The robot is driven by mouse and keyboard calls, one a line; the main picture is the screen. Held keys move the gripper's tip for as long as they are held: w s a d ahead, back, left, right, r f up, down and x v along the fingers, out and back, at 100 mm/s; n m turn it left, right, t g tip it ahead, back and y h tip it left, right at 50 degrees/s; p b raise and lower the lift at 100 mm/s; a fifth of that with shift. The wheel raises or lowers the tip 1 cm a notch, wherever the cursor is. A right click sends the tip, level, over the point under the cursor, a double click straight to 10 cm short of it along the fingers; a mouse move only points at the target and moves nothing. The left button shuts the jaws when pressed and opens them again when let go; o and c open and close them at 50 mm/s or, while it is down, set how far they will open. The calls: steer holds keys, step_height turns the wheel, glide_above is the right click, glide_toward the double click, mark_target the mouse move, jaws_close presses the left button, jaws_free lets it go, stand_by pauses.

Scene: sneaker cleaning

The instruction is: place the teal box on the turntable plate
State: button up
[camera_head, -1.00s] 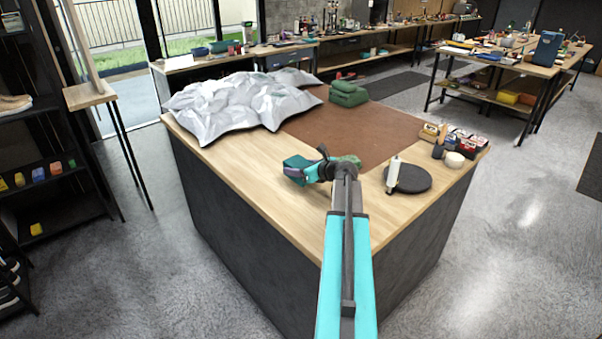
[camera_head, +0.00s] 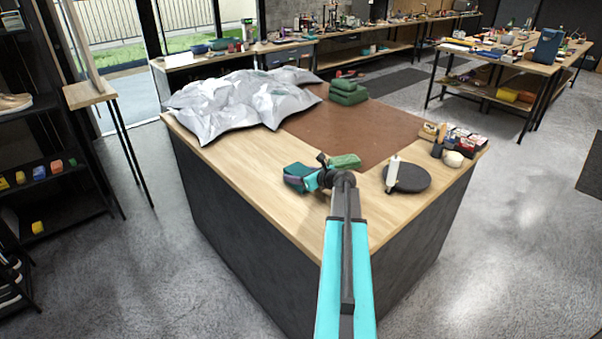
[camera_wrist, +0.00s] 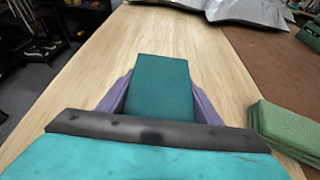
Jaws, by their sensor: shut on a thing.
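The teal box (camera_wrist: 160,88) is between the purple-grey fingers of my gripper (camera_wrist: 160,105) in the wrist view, one finger on each side. In the head view the teal box (camera_head: 299,172) shows at the end of my arm, left of the wrist, over the wooden part of the table; whether it touches the wood I cannot tell. My gripper (camera_head: 300,183) is shut on it. The turntable plate (camera_head: 410,178) is a dark round disc on the table's right part, to the right of my gripper, with a white bottle (camera_head: 392,174) standing at its left edge.
Stacked green cloths (camera_head: 348,92) and a crumpled silver sheet (camera_head: 240,102) lie farther back. Small boxes (camera_head: 465,141) stand at the right corner. The brown mat (camera_head: 345,125) is mostly clear.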

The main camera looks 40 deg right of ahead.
steer(key=shift+f, duration=0.15)
steer(key=o, duration=1.2)
steer(key=shift+r, duration=0.25)
steer(key=shift+s, duration=0.25)
steer(key=b+v, duration=0.3)
steer(key=v, duration=0.8)
steer(key=shift+s+r, duration=0.15)
steer(key=shift+s, duration=0.05)
